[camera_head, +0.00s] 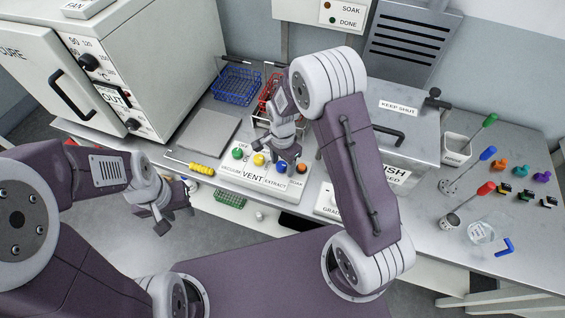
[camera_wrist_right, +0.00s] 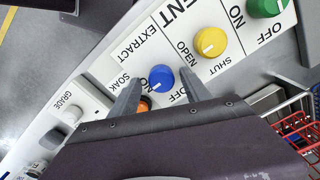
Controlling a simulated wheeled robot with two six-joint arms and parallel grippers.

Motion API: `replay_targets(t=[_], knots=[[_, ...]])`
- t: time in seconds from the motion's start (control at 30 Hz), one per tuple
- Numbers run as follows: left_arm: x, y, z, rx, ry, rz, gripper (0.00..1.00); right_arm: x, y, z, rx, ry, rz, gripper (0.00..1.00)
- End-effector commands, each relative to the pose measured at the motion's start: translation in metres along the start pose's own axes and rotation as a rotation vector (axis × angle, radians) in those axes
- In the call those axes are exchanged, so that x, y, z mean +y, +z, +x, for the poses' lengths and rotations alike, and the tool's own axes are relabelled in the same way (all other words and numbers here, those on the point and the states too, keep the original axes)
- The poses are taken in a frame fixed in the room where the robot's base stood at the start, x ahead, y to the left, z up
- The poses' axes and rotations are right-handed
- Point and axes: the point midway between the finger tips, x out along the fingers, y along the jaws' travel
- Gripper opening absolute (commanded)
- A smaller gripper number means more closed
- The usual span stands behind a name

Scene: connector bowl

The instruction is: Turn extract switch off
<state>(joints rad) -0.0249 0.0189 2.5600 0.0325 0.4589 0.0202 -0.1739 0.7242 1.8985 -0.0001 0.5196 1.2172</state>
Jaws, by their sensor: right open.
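The extract switch is a blue round knob (camera_wrist_right: 161,77) next to the EXTRACT label on a white panel (camera_wrist_right: 135,60). In the head view the blue knob (camera_head: 281,167) sits between the yellow knob (camera_head: 258,159) and the orange one (camera_head: 302,168). My right gripper (camera_head: 288,153) is over the panel at the blue knob. In the wrist view its fingers (camera_wrist_right: 158,82) are apart, one on each side of the knob; I cannot tell if they touch it. An OFF label shows near the right finger. My left gripper (camera_head: 173,219) is open and empty, in front of the bench at left.
A green knob (camera_head: 237,153) is at the panel's left end. A yellow-handled screwdriver (camera_head: 200,168) lies left of the panel. Blue (camera_head: 237,87) and red (camera_head: 268,96) wire baskets stand behind it. Tools and coloured connectors (camera_head: 500,165) are at far right.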

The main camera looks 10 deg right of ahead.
Motion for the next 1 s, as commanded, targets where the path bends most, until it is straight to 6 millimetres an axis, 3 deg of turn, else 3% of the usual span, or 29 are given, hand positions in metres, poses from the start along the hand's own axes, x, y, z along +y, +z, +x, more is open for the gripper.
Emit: replay_targets(t=[0.13,0.33,0.67,1.0], knots=[[0.0000,0.0000,0.0001,0.000,0.000,0.000,0.36,-0.0002,0.0000,-0.0002,0.000,-0.001,0.000,0.55],[0.0000,0.0000,0.0001,0.000,0.000,0.000,0.36,-0.0004,-0.0001,-0.0005,0.000,-0.001,0.000,0.00],[0.0000,-0.0002,-0.0017,0.000,0.000,0.000,0.36,-0.0007,-0.0007,-0.0016,0.001,-0.002,-0.042,0.00],[0.0001,-0.0009,-0.0091,0.000,0.000,0.000,0.36,-0.0017,-0.0011,-0.0031,0.003,-0.004,-0.283,0.00]])
